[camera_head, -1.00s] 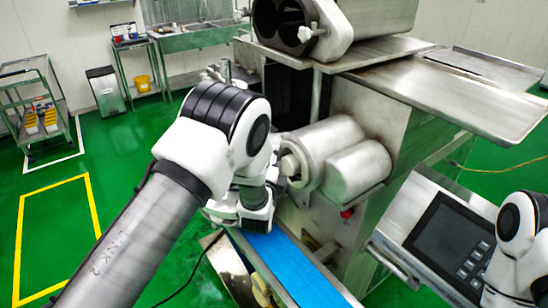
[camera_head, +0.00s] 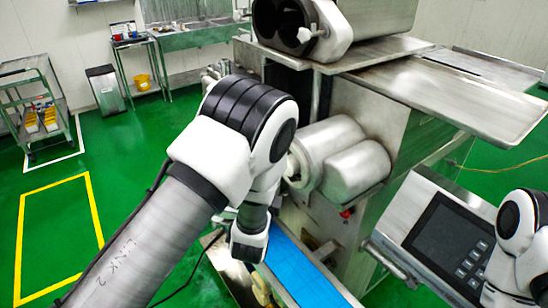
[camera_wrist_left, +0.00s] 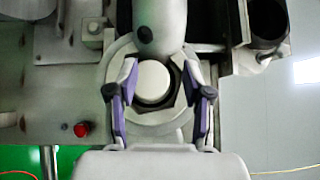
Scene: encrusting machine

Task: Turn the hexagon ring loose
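In the left wrist view the hexagon ring (camera_wrist_left: 180,101) sits around a pale round nozzle end (camera_wrist_left: 153,82), on a wider round metal collar. My left gripper (camera_wrist_left: 161,75) has its two purple-lined fingers on either side of the ring, spread apart. The ring lies between the fingers; whether the pads touch it is hard to tell. In the head view the ring and my left gripper are hidden behind my left arm, by the machine's cylinders (camera_head: 357,170). My right arm shows at the right edge, but its gripper is out of view.
A blue conveyor belt (camera_head: 300,270) runs below the cylinders. A control panel (camera_head: 452,240) stands at the right, near my right arm. A red button (camera_wrist_left: 82,129) is beside the collar. Green floor lies open at the left.

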